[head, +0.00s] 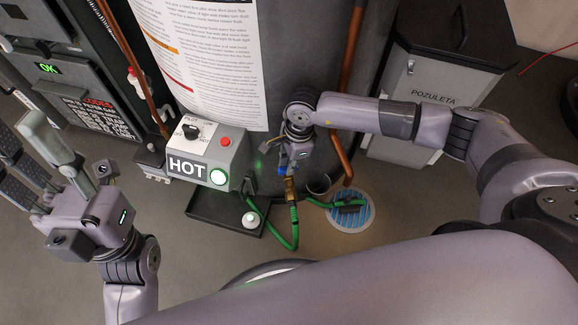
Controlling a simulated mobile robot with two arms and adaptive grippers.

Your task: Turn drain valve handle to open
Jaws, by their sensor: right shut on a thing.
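The brass drain valve (291,186) sticks out low at the front of the grey heater tank (310,60). A small blue part, seemingly its handle (283,172), shows just above the brass. My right gripper (288,168) points down at the valve and is shut on the handle; its fingers and wrist hide most of it, so its angle cannot be told. A green hose (293,225) runs from the valve's lower end. My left gripper (22,150) is at the left, well away from the valve, with its fingers spread and empty.
A grey control box (228,150) with a lit HOT sign stands left of the valve. A dark tray (205,208) lies below it. The hose's other end lies at a round floor drain (365,217). A copper pipe (346,70) runs down right of the valve. A grey cabinet (412,100) stands farther right.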

